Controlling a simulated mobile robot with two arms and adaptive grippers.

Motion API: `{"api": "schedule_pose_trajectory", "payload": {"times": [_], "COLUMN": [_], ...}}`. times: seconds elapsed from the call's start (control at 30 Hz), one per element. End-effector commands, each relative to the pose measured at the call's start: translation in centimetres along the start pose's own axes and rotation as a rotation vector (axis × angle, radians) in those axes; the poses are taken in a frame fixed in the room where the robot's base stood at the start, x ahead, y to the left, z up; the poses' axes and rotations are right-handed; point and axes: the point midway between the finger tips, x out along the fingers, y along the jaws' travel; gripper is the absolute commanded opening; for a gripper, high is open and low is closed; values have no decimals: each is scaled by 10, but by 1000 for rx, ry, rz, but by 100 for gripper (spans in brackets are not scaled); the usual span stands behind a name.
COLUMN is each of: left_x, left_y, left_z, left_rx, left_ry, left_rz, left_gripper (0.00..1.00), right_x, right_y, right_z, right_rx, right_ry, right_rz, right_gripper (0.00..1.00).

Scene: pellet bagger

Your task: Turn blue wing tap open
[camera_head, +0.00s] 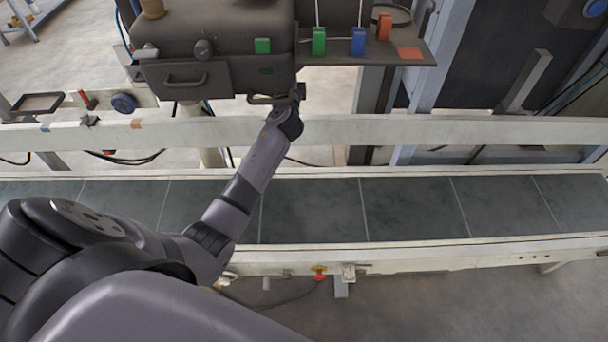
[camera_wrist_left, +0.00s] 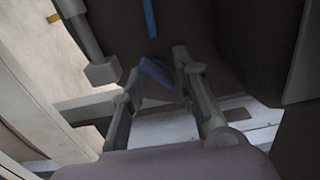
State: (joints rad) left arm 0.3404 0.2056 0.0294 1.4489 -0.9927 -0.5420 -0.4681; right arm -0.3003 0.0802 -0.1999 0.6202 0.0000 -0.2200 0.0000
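In the left wrist view a small blue wing-like piece (camera_wrist_left: 156,73), which looks like the blue wing tap, sits tilted under a dark body. My left gripper (camera_wrist_left: 158,66) has its two fingers apart, one on each side of this piece. I cannot tell whether either finger touches it. In the head view my left gripper (camera_head: 279,97) is at the lower right edge of the dark machine (camera_head: 225,30). The tap is hidden there behind the gripper and machine. My right gripper is in neither view.
A shelf (camera_head: 400,56) holds green, blue and orange blocks right of the machine. A pale rail (camera_head: 430,130) crosses below the gripper, and my arm reaches over the conveyor (camera_head: 400,205). The belt is empty. A thin blue strip (camera_wrist_left: 150,18) shows above the fingers.

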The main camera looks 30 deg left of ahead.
Motion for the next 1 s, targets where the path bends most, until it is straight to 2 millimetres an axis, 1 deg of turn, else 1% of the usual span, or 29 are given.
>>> {"api": "schedule_pose_trajectory", "payload": {"times": [0.03,0.1,0.8,0.83,1.0], "left_x": [-14,-28,-168,-171,-166], "left_y": [6,6,6,9,42], "left_z": [-2,-1,-1,-1,-12], "left_rx": [-10,-13,-22,-21,-37], "left_ry": [5,4,2,4,37], "left_rz": [3,3,3,9,70], "left_gripper": [28,28,28,28,28], "right_x": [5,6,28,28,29], "right_y": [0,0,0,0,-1], "right_z": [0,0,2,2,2], "right_rx": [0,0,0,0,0], "right_ry": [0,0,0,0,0], "right_rz": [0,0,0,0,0], "right_gripper": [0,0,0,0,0]}}
